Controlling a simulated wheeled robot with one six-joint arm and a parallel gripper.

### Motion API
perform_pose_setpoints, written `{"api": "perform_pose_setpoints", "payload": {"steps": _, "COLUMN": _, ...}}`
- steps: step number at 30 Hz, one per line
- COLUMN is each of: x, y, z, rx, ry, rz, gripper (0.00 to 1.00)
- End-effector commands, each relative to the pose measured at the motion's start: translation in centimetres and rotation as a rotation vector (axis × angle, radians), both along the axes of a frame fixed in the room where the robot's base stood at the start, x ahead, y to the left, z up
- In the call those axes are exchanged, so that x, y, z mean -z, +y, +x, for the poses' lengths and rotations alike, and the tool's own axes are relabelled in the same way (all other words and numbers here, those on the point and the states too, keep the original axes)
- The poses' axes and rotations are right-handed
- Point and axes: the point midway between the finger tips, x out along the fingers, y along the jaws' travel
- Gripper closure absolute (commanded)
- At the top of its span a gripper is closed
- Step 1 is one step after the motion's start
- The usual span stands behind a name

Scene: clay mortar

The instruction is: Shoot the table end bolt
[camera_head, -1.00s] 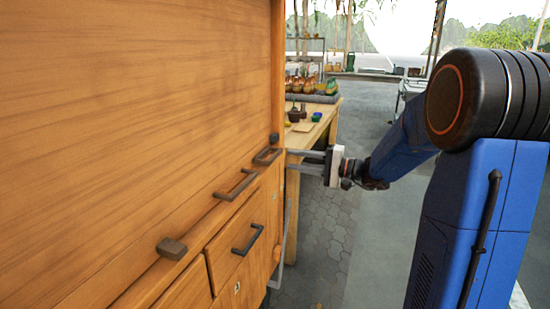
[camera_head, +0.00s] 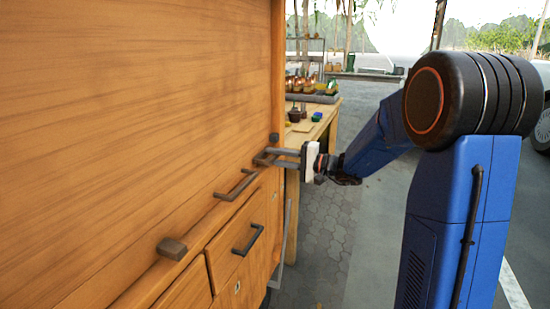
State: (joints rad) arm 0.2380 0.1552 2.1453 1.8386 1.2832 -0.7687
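A wooden cabinet-like piece with a tall panel (camera_head: 140,110) fills the left side. A dark bar handle (camera_head: 235,185) lies along its ledge, and a second one (camera_head: 262,158), perhaps the bolt of the task, sits farther along near the table end. My gripper (camera_head: 270,157) reaches in from the right, its two grey fingers apart and their tips at this far handle. The fingers look open; the tips partly overlap the handle, so I cannot tell whether they touch it.
Dark blocks sit on the ledge at the near end (camera_head: 172,248) and far end (camera_head: 275,138). A drawer handle (camera_head: 248,240) sticks out below. Behind stands a wooden table (camera_head: 325,122) with pots and small bowls.

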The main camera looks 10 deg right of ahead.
Motion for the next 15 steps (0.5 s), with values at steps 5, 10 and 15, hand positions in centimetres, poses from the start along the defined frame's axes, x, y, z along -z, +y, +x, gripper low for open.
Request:
{"api": "perform_pose_setpoints", "payload": {"steps": 5, "x": 0.0, "y": 0.0, "z": 0.0, "rx": 0.0, "ry": 0.0, "rz": 0.0, "gripper": 1.0}}
{"api": "perform_pose_setpoints", "payload": {"steps": 10, "x": 0.0, "y": -0.5, "z": 0.6, "rx": 0.001, "ry": 0.0, "rz": 0.0, "gripper": 1.0}}
{"api": "perform_pose_setpoints", "payload": {"steps": 15, "x": 0.1, "y": -2.1, "z": 2.8, "rx": 0.001, "ry": 0.001, "rz": 0.001, "gripper": 1.0}}
